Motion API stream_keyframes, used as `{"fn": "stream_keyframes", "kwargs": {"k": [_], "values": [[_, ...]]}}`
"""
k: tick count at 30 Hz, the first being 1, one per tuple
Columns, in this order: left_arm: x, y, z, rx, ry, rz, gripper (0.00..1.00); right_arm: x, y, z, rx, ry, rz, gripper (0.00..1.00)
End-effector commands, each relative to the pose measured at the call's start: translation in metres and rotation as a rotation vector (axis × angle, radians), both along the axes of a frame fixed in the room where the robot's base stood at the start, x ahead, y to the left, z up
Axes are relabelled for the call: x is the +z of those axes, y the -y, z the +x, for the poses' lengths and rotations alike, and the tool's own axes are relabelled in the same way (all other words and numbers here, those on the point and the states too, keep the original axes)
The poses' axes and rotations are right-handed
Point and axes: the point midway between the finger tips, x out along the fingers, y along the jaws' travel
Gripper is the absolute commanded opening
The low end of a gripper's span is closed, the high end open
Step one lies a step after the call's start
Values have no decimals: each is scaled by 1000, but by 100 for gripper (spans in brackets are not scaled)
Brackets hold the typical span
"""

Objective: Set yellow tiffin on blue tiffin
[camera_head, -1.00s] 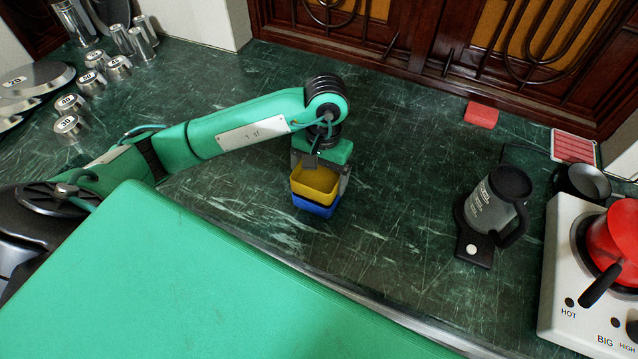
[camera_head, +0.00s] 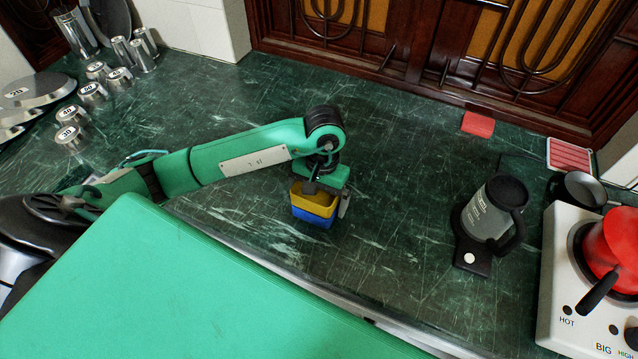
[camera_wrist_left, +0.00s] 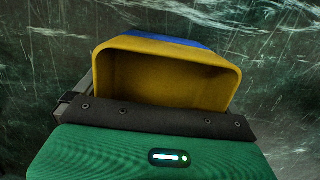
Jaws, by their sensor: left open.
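The yellow tiffin (camera_head: 318,203), an open-topped square box, sits on top of the blue tiffin (camera_head: 313,219) on the green marble counter. In the left wrist view, the empty inside of the yellow tiffin (camera_wrist_left: 172,80) faces the camera, and a strip of the blue tiffin (camera_wrist_left: 172,44) shows past its far edge. My left gripper (camera_head: 321,196) is open, with its fingers still around the yellow tiffin at its near rim. The gripper hides part of the yellow tiffin's back side. My right gripper is not in view.
A dark grey mug (camera_head: 492,208) stands on a black base to the right. A white stove (camera_head: 575,300) with a red kettle (camera_head: 615,245) is at the far right. Steel cups (camera_head: 92,93) and plates stand at the back left. The counter around the tiffins is clear.

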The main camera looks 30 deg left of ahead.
Motion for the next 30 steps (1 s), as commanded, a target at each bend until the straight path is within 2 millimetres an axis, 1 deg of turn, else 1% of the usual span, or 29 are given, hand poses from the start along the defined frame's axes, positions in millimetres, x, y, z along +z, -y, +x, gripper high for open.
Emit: {"fn": "stream_keyframes", "kwargs": {"k": [2,5,12,15,18,24,30], "values": [[5,-1,2,2,2,3,100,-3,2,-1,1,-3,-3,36],[20,-1,5,1,7,1,100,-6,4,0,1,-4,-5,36],[65,-1,12,1,10,1,100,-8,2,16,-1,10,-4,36],[83,-1,15,0,9,0,100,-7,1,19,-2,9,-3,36],[96,-1,16,1,9,1,100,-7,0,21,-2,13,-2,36],[113,-1,18,1,7,0,100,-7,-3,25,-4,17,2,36],[118,-1,19,1,5,-1,100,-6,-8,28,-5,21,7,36]]}}
